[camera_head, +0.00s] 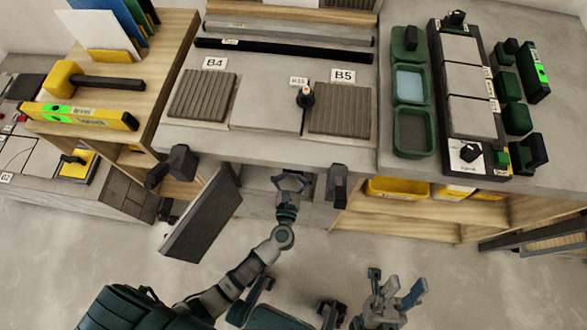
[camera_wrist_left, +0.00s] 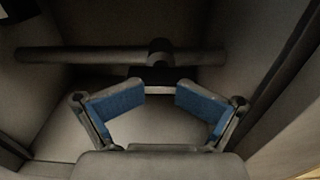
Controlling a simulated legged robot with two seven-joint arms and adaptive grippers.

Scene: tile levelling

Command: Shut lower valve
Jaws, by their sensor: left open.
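My left gripper (camera_head: 292,182) reaches into an open cabinet under the middle counter, with the dark cabinet door (camera_head: 203,215) swung out to its left. In the left wrist view the two blue-padded fingers of this gripper (camera_wrist_left: 160,103) are spread apart, with nothing held between them. Beyond them a grey horizontal pipe (camera_wrist_left: 85,55) crosses the cabinet, with a darker fitting (camera_wrist_left: 160,52) on it, likely the lower valve. The head view hides the valve behind the counter. My right gripper (camera_head: 392,288) is open and empty, low in front of the cabinets.
The open door stands close beside my left forearm. Cabinet walls flank the left gripper. On the counter (camera_head: 270,152) above lie tiles labelled B4 (camera_head: 203,95) and B5 (camera_head: 340,108). A yellow bin (camera_head: 398,189) sits on a shelf to the right. The floor at the right is clear.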

